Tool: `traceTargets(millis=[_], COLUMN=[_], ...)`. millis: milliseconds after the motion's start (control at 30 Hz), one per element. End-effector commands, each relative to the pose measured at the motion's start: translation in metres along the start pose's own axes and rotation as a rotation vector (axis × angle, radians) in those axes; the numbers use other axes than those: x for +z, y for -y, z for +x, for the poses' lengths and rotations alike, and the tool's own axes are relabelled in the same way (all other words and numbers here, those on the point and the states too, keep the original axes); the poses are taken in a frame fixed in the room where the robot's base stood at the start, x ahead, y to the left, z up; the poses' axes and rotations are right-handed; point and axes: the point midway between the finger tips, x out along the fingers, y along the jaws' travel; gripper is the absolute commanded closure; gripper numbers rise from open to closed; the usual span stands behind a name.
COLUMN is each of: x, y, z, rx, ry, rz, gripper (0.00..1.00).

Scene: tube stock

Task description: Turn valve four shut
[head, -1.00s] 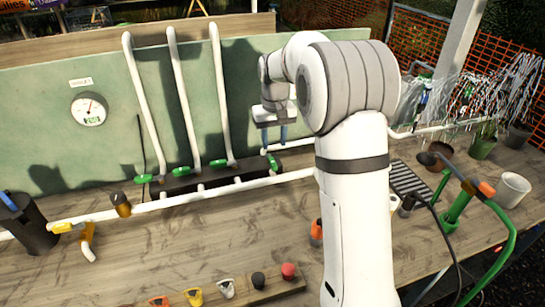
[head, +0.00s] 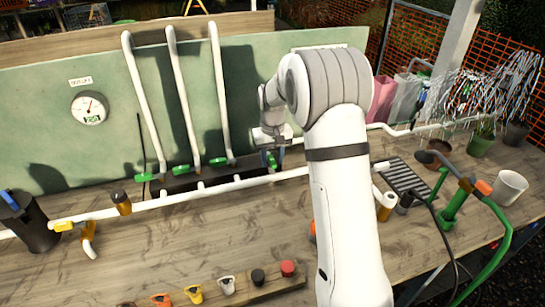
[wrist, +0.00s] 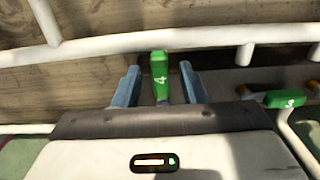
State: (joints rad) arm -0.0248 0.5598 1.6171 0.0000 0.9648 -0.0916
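Valve four has a green lever marked 4 (wrist: 160,75), which also shows in the head view (head: 271,160). In the wrist view the lever points up the picture, toward the white main pipe (wrist: 150,42) and across its run. My gripper (wrist: 162,88) has its two blue fingers either side of the lever. A gap shows on each side, so it is open around the lever. Valve three's green lever (wrist: 287,98) lies sideways in the wrist view, roughly parallel to the main pipe. The lower part of valve four is hidden by my gripper body.
More green valve levers (head: 181,169) line the dark block to the left, below white upright pipes (head: 178,90). A round gauge (head: 90,108) is on the green board. Several coloured items lie along the bench front. A green tap stand (head: 453,205) stands right.

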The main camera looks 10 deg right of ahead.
Motion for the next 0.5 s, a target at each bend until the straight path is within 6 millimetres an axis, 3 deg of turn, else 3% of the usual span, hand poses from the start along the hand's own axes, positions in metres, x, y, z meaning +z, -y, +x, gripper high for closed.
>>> traceTargets(millis=[67,500], x=[0.0,-0.0001], y=[0.0,0.0], z=[-0.0002,-0.0006], rx=[0.0,0.0], ry=[0.0,0.0], rz=[0.0,0.0], gripper=[0.63,0.99])
